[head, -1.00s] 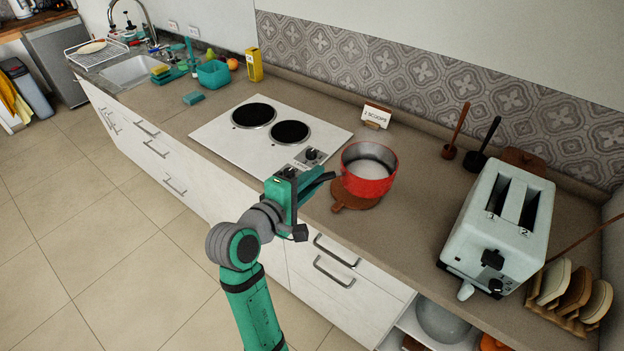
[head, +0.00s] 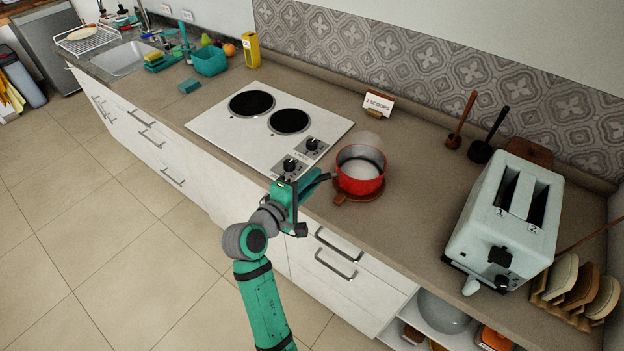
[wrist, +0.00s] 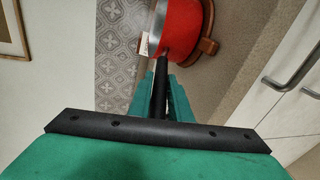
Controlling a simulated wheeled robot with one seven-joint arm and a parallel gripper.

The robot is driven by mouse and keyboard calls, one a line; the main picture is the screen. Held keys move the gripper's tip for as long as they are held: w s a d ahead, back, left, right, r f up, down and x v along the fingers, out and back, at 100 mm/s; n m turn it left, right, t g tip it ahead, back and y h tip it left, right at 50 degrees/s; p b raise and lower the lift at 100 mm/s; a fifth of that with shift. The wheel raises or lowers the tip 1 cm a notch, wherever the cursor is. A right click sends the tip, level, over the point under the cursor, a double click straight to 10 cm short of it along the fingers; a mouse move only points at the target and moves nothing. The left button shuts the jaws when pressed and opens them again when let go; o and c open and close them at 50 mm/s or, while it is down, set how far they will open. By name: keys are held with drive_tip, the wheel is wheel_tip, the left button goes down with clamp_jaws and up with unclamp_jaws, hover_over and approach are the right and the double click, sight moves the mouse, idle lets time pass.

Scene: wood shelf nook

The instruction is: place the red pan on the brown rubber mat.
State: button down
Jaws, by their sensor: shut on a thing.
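The red pan (head: 360,179), pale inside, is upright over the brown rubber mat (head: 342,197) on the counter, right of the hob. The mat's rim and tab show below the pan; I cannot tell whether the base touches it. My gripper (head: 318,181) comes in from the left and is shut on the pan's dark handle. In the wrist view the handle (wrist: 163,72) runs between the green fingers to the red pan wall (wrist: 186,30), with part of the brown mat (wrist: 208,44) beside it. The pan hides most of the mat.
The white hob (head: 232,128) with two dark plates and knobs is just left of the pan. A "2 SCOOPS" sign (head: 378,103) stands behind it. A pale toaster (head: 500,225) stands to the right, with bare counter (head: 425,185) between.

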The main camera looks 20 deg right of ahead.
idle(0.3)
drive_tip(key=c, duration=1.6)
unclamp_jaws()
drive_tip(key=shift+f, duration=0.1)
drive_tip(key=shift+c, duration=0.2)
